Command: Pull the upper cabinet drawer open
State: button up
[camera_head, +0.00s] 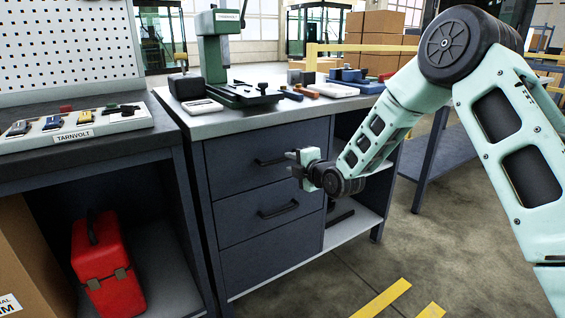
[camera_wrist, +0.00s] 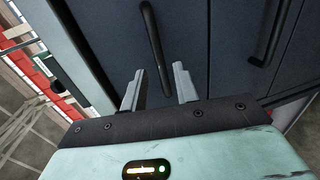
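The cabinet (camera_head: 262,190) has a stack of dark drawers, and the upper drawer (camera_head: 235,160) looks shut, its front flush with the others. Its black bar handle (camera_head: 268,162) is partly hidden behind my gripper (camera_head: 293,164). In the wrist view my gripper (camera_wrist: 158,72) is open, with two grey fingers apart and nothing held. The upper handle (camera_wrist: 153,40) runs into the gap between the fingertips in that picture. I cannot tell whether the fingers reach around it or touch it. The handle of the drawer below (camera_head: 278,209) also shows in the wrist view (camera_wrist: 270,40).
A green press (camera_head: 228,60) and several small tools stand on the cabinet's worktop (camera_head: 225,122). A red case (camera_head: 105,265) sits under the left bench (camera_head: 70,150). The floor (camera_head: 340,280) before the drawers is clear.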

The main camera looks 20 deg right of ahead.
aim_at(283, 160)
jog(key=x, duration=0.5)
jog(key=shift+w+a, duration=0.15)
jog(key=shift+w, duration=0.15)
jog(key=shift+f, duration=0.1)
grip_shut()
